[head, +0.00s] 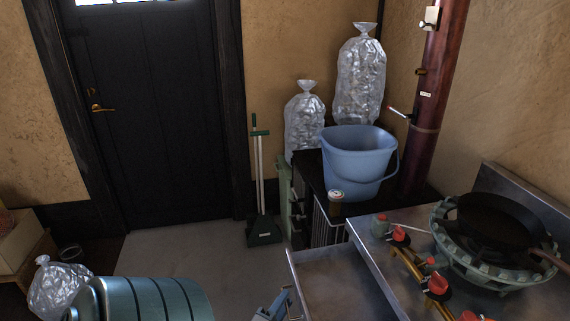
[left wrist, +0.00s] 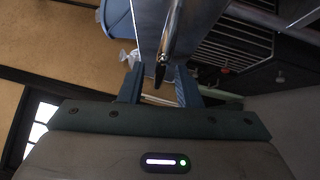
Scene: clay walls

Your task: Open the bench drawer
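The bench drawer (head: 335,283) is pulled out from the metal bench (head: 390,262) at the lower right of the head view, and its bare metal inside shows. My left gripper (head: 279,304) is at the outer side of the drawer front, at the bottom edge of the head view. In the left wrist view, the bar handle (left wrist: 172,37) on the drawer front (left wrist: 149,30) reaches between the two fingers of my left gripper (left wrist: 158,88). The fingers stand apart, with a gap visible beside the bar. My right gripper is not in view.
A burner with a black pan (head: 497,222) sits on the bench. A blue bucket (head: 358,160) and a small jar (head: 336,201) stand on a dark unit behind. Grey floor (head: 190,262) before the door is clear.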

